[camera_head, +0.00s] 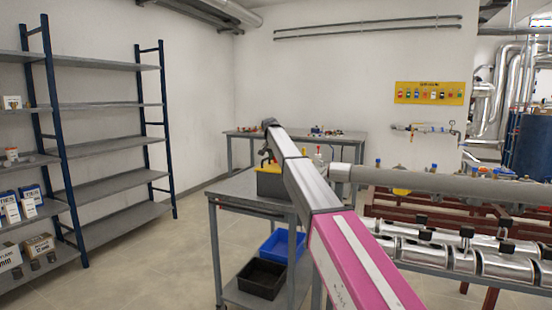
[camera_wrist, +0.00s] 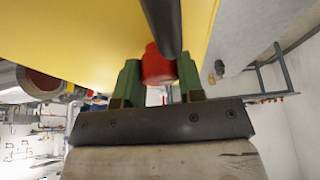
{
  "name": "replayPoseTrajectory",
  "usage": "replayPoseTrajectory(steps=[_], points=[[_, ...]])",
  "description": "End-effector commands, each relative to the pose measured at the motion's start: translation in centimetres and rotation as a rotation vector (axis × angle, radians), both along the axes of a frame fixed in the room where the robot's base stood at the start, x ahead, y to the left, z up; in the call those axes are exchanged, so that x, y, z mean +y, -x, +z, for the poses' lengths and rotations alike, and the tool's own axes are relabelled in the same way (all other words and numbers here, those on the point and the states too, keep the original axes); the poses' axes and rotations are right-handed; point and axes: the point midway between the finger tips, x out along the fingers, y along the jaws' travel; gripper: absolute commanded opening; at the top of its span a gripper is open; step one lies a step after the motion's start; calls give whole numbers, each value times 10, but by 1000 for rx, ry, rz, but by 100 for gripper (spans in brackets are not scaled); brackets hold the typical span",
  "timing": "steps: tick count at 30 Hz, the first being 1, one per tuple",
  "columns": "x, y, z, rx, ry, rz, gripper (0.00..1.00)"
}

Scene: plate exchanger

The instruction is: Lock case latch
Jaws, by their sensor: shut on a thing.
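The case (camera_head: 268,183), dark with a yellow top, stands on a grey metal cart, partly behind my arm. In the wrist view its yellow surface (camera_wrist: 75,35) fills the upper part of the picture. A red latch (camera_wrist: 157,66) shows against it, between the two green fingers of my gripper (camera_wrist: 159,78). The fingers are shut on the red latch. A dark bar (camera_wrist: 163,22) runs just above the latch, close to it. Whether the latch is fastened cannot be told. In the head view the fingers and the latch are too small and hidden to make out.
The grey cart (camera_head: 232,186) carries a blue bin (camera_head: 283,246) and a black bin (camera_head: 262,278) on its lower shelf. A workbench (camera_head: 346,136) with small items stands behind. Shelving is at left, pipes (camera_head: 450,184) at right. The floor between shelving and cart is clear.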

Motion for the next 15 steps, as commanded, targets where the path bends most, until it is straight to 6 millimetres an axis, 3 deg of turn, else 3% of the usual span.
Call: replayPoseTrajectory(steps=[5,6,15], points=[[0,0,0,0,-2,-1,12],[0,0,0,0,-2,-1,46],[0,0,1,0,-1,0,46]])
